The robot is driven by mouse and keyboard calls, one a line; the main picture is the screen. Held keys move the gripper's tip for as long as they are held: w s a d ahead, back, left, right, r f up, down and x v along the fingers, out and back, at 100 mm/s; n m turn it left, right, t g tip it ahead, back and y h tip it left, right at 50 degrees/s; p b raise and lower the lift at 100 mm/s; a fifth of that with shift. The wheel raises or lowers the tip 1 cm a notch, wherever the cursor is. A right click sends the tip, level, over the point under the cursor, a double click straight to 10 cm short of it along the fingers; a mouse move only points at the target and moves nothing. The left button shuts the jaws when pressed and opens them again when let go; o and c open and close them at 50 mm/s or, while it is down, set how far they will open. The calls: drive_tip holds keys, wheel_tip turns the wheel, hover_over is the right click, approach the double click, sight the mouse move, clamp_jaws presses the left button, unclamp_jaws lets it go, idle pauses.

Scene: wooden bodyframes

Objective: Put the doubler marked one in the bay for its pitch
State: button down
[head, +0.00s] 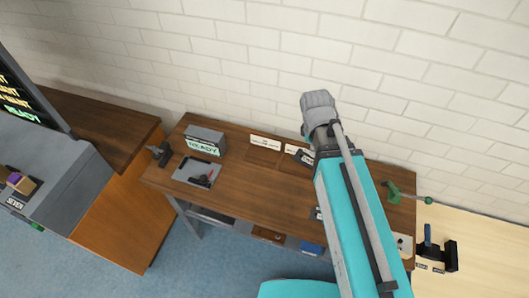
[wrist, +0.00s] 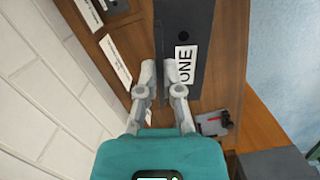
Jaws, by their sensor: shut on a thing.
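The doubler marked ONE (wrist: 203,45) is a dark grey piece with a white label and a round hole, seen in the wrist view. My gripper (wrist: 160,72) is shut on a thin upright edge of it, one pale finger on each side. The doubler is over the brown bench; I cannot tell if it touches the top. White cards (wrist: 115,60) stand along the wall side of the bench. My arm hides the gripper in the head view.
A grey box reading READY (head: 205,141) and a grey tray with a red-and-black item (head: 198,173) are on the bench's left. A green tool (head: 394,192) is on the right. The brick wall runs close behind. The bench middle (head: 250,190) is clear.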

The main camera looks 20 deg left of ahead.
drive_tip(key=shift+w+d, duration=0.1)
drive_tip(key=shift+d, duration=0.05)
drive_tip(key=shift+a+f+b, duration=0.3)
drive_tip(key=shift+a, duration=0.25)
drive_tip(key=s+a+f+b, duration=0.1)
drive_tip(key=a+f+b, duration=0.1)
drive_tip(key=a, duration=0.6)
drive_tip(key=s+a+f+m+b, duration=0.1)
drive_tip(key=s+a+f+b, duration=0.1)
drive_tip(key=a, duration=0.5)
drive_tip(key=shift+s+a+f+m+b, duration=0.2)
drive_tip(key=shift+a+f+m+b, duration=0.15)
drive_tip(key=shift+f+b, duration=0.3)
drive_tip(key=shift+w, duration=0.1)
drive_tip(key=shift+w+a+f+b, duration=0.4)
drive_tip(key=shift+w+f+b, duration=1.1)
drive_tip(key=shift+w, duration=0.65)
drive_tip(key=shift+w+a+f+b, duration=0.4)
drive_tip(key=shift+w+f+b, duration=1.1)
drive_tip(key=shift+w, duration=0.6)
drive_tip(key=shift+w+a+f+b, duration=0.4)
drive_tip(key=shift+w+f+b, duration=1.1)
drive_tip(key=shift+w, duration=0.65)
